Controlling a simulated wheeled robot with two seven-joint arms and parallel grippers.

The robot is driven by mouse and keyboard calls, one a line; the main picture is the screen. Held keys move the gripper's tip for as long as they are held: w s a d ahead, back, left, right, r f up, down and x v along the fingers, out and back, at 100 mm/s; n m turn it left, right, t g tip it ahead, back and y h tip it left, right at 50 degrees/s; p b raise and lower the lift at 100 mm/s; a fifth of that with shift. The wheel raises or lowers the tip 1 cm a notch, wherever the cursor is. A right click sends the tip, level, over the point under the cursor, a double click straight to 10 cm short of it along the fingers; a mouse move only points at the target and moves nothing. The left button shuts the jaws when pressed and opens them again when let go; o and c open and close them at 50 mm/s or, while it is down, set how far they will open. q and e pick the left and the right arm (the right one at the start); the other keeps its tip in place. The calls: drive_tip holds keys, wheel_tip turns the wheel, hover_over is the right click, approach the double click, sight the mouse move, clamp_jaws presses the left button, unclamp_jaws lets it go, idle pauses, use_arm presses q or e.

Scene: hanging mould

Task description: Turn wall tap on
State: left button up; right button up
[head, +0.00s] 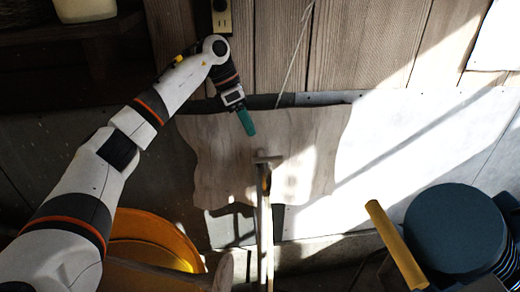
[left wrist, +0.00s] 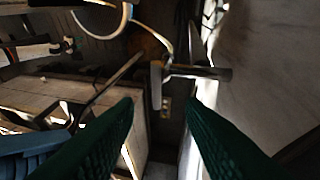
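My left gripper (head: 246,122) reaches in front of the wall in the head view, with its green fingertips pointing down. The left wrist view shows its two green fingers (left wrist: 160,125) spread apart, with nothing held between them. Ahead of them in that view is a metal fitting that looks like the wall tap (left wrist: 195,72), with a short upright crosspiece at its left end. The fingers appear apart from it. I cannot pick out the tap for certain in the head view. My right gripper is not in view.
A pale wavy-edged sheet (head: 225,150) hangs on the wall. An upright post (head: 264,215) with a crosspiece stands before it. An orange round container (head: 150,240) is at lower left. A dark blue round stack (head: 455,232) and a yellow bar (head: 396,245) are at lower right.

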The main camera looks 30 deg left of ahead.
use_arm(q)
drive_tip(key=p, duration=0.2)
approach(267, 163)
drive_tip(key=shift+w+d+f, duration=0.15)
drive_tip(key=shift+d+f, duration=0.3)
drive_tip(key=shift+f, duration=0.1)
drive_tip(key=shift+w+d+f, duration=0.15)
drive_tip(key=shift+d+f, duration=0.3)
drive_tip(key=shift+f, duration=0.05)
drive_tip(key=x, duration=0.4)
drive_tip(key=shift+w+a+f+p, duration=0.1)
drive_tip(key=shift+w+a+p, duration=0.05)
drive_tip(key=shift+a+p, duration=0.25)
drive_tip(key=shift+d+f, duration=0.35)
drive_tip(key=shift+f, duration=0.15)
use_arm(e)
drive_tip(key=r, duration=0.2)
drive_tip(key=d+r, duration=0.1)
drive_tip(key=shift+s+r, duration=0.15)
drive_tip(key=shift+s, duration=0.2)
use_arm(q)
drive_tip(key=shift+a, duration=0.1)
drive_tip(key=c, duration=0.8)
clamp_jaws()
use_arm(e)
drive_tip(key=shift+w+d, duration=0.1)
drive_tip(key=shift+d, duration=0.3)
